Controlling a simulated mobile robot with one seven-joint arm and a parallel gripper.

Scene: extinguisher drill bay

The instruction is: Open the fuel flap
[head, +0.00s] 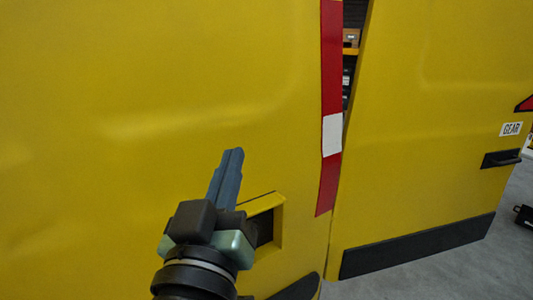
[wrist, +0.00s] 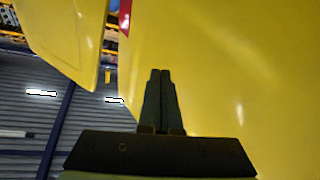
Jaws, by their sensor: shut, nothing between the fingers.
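The fuel flap (head: 279,222) is a small yellow piece low on the yellow vehicle side in the head view. A dark recess (head: 265,229) shows beside it, so the flap appears to stand open. My gripper hides the left part of the recess, so I cannot tell how far open the flap is. My gripper (head: 231,156) is shut and empty, its fingers pointing up in front of the panel, above and left of the recess. In the wrist view the shut fingers (wrist: 160,75) show against yellow bodywork, and the flap is not visible there.
A red and white strip (head: 331,110) runs down the panel edge right of the flap. A yellow door (head: 430,130) with a black handle (head: 500,158) stands beyond a narrow gap showing shelves.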

